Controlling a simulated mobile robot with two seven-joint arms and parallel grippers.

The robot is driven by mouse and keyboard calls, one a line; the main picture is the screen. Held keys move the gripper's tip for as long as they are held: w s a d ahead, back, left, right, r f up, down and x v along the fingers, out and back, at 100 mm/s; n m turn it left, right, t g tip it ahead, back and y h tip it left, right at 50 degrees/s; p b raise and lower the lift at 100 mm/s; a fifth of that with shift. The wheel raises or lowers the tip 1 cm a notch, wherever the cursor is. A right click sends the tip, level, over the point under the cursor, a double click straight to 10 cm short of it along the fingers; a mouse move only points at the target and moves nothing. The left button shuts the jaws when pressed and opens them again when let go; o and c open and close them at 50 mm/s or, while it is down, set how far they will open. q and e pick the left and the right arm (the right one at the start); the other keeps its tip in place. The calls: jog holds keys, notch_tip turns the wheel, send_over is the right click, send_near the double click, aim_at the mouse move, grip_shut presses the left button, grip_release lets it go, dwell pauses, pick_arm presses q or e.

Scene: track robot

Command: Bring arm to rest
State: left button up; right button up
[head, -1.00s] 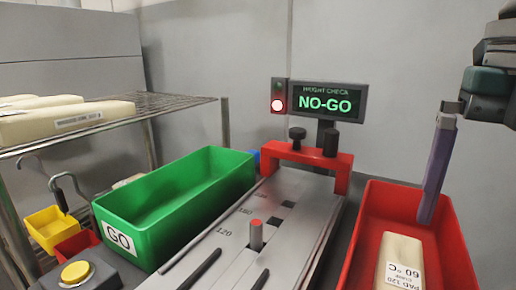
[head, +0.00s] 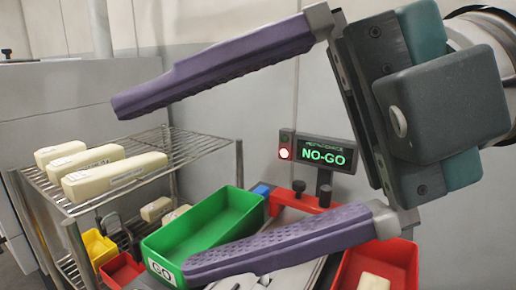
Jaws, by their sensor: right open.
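My right gripper (head: 155,187) is close to the head camera and reaches in from the right. Its two long purple fingers are wide apart with nothing between them. The upper finger crosses in front of the wall. The lower finger covers much of the measuring fixture and the front of the green bin. The red bin (head: 402,256) stands at the lower right below the gripper, with a cream pad (head: 374,282) lying in it. My left gripper is not in view.
A green bin (head: 205,222) labelled GO looks empty where visible. Behind it a display (head: 326,153) reads NO-GO beside a lit red lamp. A wire shelf (head: 190,148) at left carries several cream pads (head: 115,175). Yellow (head: 98,245) and red bins stand lower left.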

notch_tip(320, 180, up, 17)
jog(key=a+m+t+y+p, duration=0.2)
jog(key=m+t+y+p, duration=0.1)
jog(key=y+p, duration=0.3)
jog(key=w+d+r+m+t+p, duration=0.2)
jog(key=w+r+m+t+p, duration=0.15)
jog(key=r+m+t, duration=0.2)
jog(key=w+d+r+m+t+p, duration=0.25)
jog(key=r+m+t+p, duration=0.2)
jog(key=r, duration=0.25)
jog(key=w+d+r+m+t+h+p, duration=0.3)
jog(key=w+d+m+t+h+p, duration=0.2)
jog(key=d+m+t+h+p, duration=0.5)
jog(key=s+d+f+m+g+h+p, duration=0.4)
jog(key=d+f+m+g+h+p, duration=0.2)
jog(key=d+m+g+h+p, duration=0.3)
pick_arm(q)
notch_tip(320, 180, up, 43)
jog(key=p, duration=0.7)
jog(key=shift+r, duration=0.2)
pick_arm(e)
jog(key=s+f+g, duration=0.2)
jog(key=s+g, duration=0.2)
jog(key=s, duration=0.4)
jog(key=s+f+g+h, duration=0.1)
jog(key=s+g, duration=0.3)
jog(key=s, duration=0.4)
jog(key=shift+s+a+f+g, duration=0.2)
jog(key=shift+f+g, duration=0.2)
jog(key=shift+f, duration=0.35)
